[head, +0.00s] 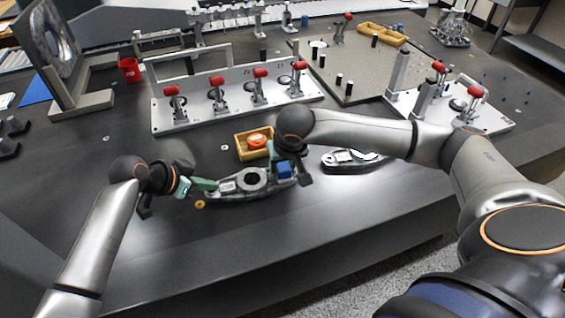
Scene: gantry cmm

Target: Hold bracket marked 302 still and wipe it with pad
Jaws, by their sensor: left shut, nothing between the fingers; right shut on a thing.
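A dark grey bracket (252,181) with a round central hole lies on the dark table in front of me. A small pale label sits near its left end; its digits are too small to read. My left gripper (207,184), with green fingertips, is shut and empty at the bracket's left end, seemingly touching it. My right gripper (288,172) is shut on a blue pad (284,168), over the bracket's right end and hiding part of it. I cannot tell whether the pad touches the bracket.
A wooden tray (241,148) with an orange round item (257,141) stands just behind the bracket. A clamp fixture plate (205,118) stands further back. A small brass ring (200,204) lies near the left gripper.

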